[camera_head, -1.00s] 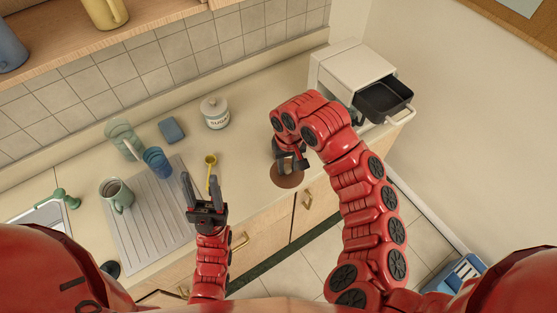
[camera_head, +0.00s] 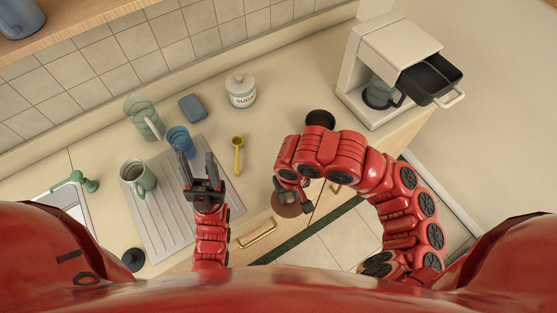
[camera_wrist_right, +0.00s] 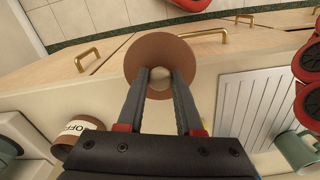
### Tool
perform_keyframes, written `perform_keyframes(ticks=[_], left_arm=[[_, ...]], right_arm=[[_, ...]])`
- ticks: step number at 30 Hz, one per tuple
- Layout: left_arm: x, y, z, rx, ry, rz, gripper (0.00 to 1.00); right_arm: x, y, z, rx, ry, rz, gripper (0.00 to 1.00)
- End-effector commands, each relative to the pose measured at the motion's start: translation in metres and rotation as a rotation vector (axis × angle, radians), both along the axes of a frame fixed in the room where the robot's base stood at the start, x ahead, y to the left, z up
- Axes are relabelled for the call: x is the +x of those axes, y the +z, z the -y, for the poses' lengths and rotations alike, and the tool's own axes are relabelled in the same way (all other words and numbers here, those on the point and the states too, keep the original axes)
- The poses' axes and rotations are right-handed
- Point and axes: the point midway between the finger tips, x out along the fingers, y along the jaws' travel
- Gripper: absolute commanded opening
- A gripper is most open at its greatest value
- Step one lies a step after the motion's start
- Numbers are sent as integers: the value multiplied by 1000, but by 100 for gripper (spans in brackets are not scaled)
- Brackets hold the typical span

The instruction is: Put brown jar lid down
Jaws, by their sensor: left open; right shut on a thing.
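The brown jar lid (camera_head: 291,208) is a round disc with a pale knob. My right gripper (camera_head: 289,187) is shut on it and holds it around the counter's front edge. In the right wrist view the fingers (camera_wrist_right: 160,75) grip the knob, and the lid (camera_wrist_right: 180,50) faces the camera with cabinet fronts behind it. An open brown jar (camera_head: 320,119) stands on the counter behind my right arm. In the right wrist view the jar (camera_wrist_right: 83,139) shows part of a "COFFEE" label. My left gripper (camera_head: 199,165) is open and empty above the draining board.
A white coffee maker (camera_head: 383,62) with an open black drawer (camera_head: 432,80) stands at the right. A sugar jar (camera_head: 241,91), yellow scoop (camera_head: 238,150), blue sponge (camera_head: 194,108), blue cup (camera_head: 180,141) and green mug (camera_head: 138,177) stand leftward. Counter between sugar and brown jars is clear.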

Motion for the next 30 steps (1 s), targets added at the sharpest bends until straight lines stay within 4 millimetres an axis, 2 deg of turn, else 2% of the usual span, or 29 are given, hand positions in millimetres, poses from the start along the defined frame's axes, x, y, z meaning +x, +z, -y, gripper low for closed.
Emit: perform_keyframes(ticks=[12, 18, 23, 28, 30], left_arm=[[0, 0, 0, 0, 0, 0, 50], [0, -4, 0, 0, 0, 0, 50], [0, -5, 0, 0, 0, 0, 50], [0, -10, 0, 0, 0, 0, 50], [0, -4, 0, 0, 0, 0, 50]], right_arm=[[93, -8, -17, 4, -2, -3, 0], [128, -11, -22, 5, -1, 2, 0], [137, -15, -22, -1, -1, -2, 0], [136, -34, -22, 1, 0, -3, 0], [136, -40, -22, -1, 2, -5, 0]])
